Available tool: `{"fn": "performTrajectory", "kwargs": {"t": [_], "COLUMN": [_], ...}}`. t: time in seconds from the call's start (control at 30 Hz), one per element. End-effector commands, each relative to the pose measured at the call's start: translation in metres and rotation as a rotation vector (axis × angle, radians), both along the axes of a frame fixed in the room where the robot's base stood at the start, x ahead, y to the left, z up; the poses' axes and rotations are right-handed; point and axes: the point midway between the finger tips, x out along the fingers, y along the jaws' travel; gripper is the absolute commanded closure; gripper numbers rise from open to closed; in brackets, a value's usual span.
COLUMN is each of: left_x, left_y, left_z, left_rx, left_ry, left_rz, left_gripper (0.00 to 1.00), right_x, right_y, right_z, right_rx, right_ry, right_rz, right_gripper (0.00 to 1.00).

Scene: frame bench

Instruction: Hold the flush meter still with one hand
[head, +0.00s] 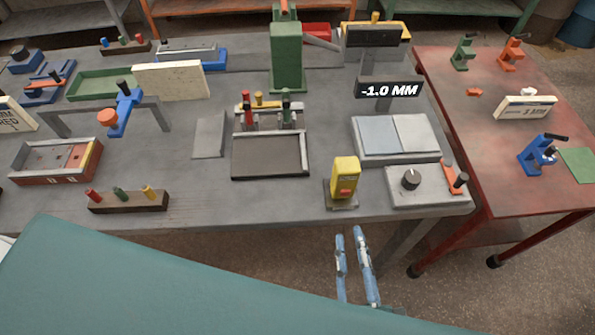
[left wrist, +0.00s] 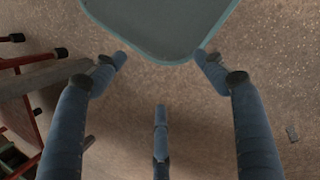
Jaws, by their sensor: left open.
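I take the flush meter (head: 389,89) to be the dark readout box marked "-1.0 MM", towards the back right of the grey bench. It stands upright on a grey post and nothing touches it. My left gripper (left wrist: 161,58) is open and empty over the bare floor in the left wrist view.
The grey bench (head: 215,207) holds a yellow block device (head: 345,178) near its front edge. A dark tray fixture (head: 270,155), a green upright press (head: 286,60) and a box with a black knob (head: 425,188) stand around. A red table (head: 515,178) adjoins at right.

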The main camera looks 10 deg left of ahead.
Motion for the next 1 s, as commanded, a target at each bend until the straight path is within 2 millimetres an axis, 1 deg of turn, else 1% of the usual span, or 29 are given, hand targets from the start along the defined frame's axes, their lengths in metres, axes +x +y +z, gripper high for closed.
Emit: {"fn": "performTrajectory", "kwargs": {"t": [0.03,0.07,0.1,0.17,0.2,0.27,0.3,0.37,0.4,0.47,0.5,0.57,0.6,0.67,0.7,0.9,0.93,1.0], "left_x": [0.014,0.022,0.033,0.051,0.062,0.078,0.087,0.102,0.110,0.122,0.129,0.138,0.143,0.148,0.151,0.160,0.161,0.166], "left_y": [-0.012,-0.021,-0.033,-0.051,-0.063,-0.077,-0.086,-0.098,-0.104,-0.112,-0.116,-0.120,-0.122,-0.124,-0.124,-0.121,-0.120,-0.123], "left_z": [0.015,0.026,0.041,0.067,0.086,0.114,0.134,0.165,0.187,0.220,0.243,0.275,0.295,0.323,0.340,0.413,0.423,0.447], "left_rx": [-0.080,-0.135,-0.211,-0.331,-0.410,-0.526,-0.601,-0.711,-0.785,-0.893,-0.962,-1.057,-1.116,-1.192,-1.237,-1.410,-1.429,-1.456], "left_ry": [0.032,0.056,0.091,0.149,0.189,0.252,0.296,0.363,0.410,0.483,0.534,0.608,0.657,0.725,0.767,0.928,0.942,0.910], "left_rz": [0.133,0.214,0.314,0.453,0.531,0.633,0.690,0.760,0.799,0.846,0.869,0.894,0.902,0.909,0.908,0.858,0.842,0.759], "left_gripper": [0.28,0.28,0.28,0.28,0.28,0.28,0.28,0.28,0.28,0.28,0.28,0.28,0.28,0.28,0.28,0.28,0.28,0.28], "right_x": [0.000,0.000,0.000,0.000,0.000,0.000,0.000,0.000,0.000,0.000,0.000,0.000,0.000,0.000,0.000,0.000,0.000,0.000], "right_y": [0.000,0.000,0.000,0.000,0.000,0.000,0.000,0.000,0.000,0.000,0.000,0.000,0.000,0.000,0.000,0.000,0.000,0.000], "right_z": [0.000,0.000,0.000,0.000,0.000,0.000,0.000,0.000,0.000,0.000,0.000,0.000,0.000,0.000,0.000,0.000,0.000,0.000], "right_rx": [0.000,0.000,0.000,0.000,0.000,0.000,0.000,0.000,0.000,0.000,0.000,0.000,0.000,0.000,0.000,0.000,0.000,0.000], "right_ry": [0.000,0.000,0.000,0.000,0.000,0.000,0.000,0.000,0.000,0.000,0.000,0.000,0.000,0.000,0.000,0.000,0.000,0.000], "right_rz": [0.000,0.000,0.000,0.000,0.000,0.000,0.000,0.000,0.000,0.000,0.000,0.000,0.000,0.000,0.000,0.000,0.000,0.000], "right_gripper": [0.69,0.69,0.69,0.69,0.69,0.69,0.69,0.69,0.69,0.69,0.69,0.69,0.69,0.69,0.69,0.69,0.69,0.69]}}
